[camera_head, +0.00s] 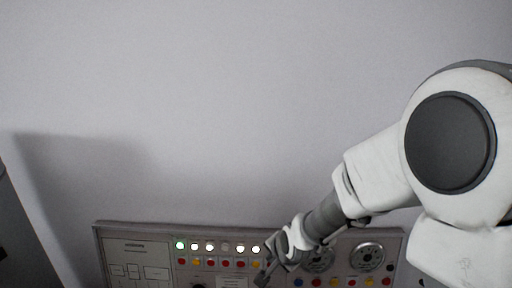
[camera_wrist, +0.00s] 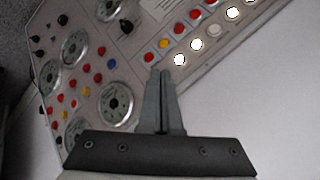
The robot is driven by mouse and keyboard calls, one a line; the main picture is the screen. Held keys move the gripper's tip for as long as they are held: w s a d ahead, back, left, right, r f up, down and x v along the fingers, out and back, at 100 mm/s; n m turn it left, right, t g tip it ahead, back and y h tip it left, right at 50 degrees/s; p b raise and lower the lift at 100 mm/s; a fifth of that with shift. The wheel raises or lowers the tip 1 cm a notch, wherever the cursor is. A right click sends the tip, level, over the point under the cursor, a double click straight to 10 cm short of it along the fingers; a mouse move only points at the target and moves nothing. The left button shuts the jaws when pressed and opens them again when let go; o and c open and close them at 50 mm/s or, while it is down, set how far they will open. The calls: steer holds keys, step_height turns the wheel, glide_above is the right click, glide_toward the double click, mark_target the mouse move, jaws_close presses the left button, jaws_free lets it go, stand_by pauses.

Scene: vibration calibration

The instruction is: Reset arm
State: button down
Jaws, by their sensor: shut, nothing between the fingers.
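My gripper (camera_wrist: 162,76) is shut and empty in the wrist view, its two grey fingers pressed together. Its tips are over the control panel (camera_wrist: 150,50), near a red and a yellow button at the end of the button row. I cannot tell whether the tips touch the panel. In the head view my arm reaches from the right down to the panel (camera_head: 140,252), and my gripper (camera_head: 262,276) is in front of its middle, close to the right end of the lamp row.
The panel has a row of lit lamps (camera_head: 210,247), one of them green, coloured buttons below, and round dials (camera_head: 368,256) at the right. My arm hides part of the panel. A bare pale wall (camera_head: 200,100) fills the space above. A dark object (camera_head: 18,235) stands at the left edge.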

steer(key=s+d+r+n+g+h+p, duration=0.1)
steer(key=s+d+r+n, duration=0.4)
steer(key=s+r, duration=0.5)
steer(key=s+d+r+n+h, duration=0.1)
steer(key=s+d+r+n, duration=0.35)
steer(key=s+r, duration=0.6)
step_height(320, 180, up, 11)
steer(key=p, duration=1.3)
steer(key=shift+s+d, duration=0.2)
steer(key=shift+s, duration=0.25)
steer(key=shift+m, duration=0.25)
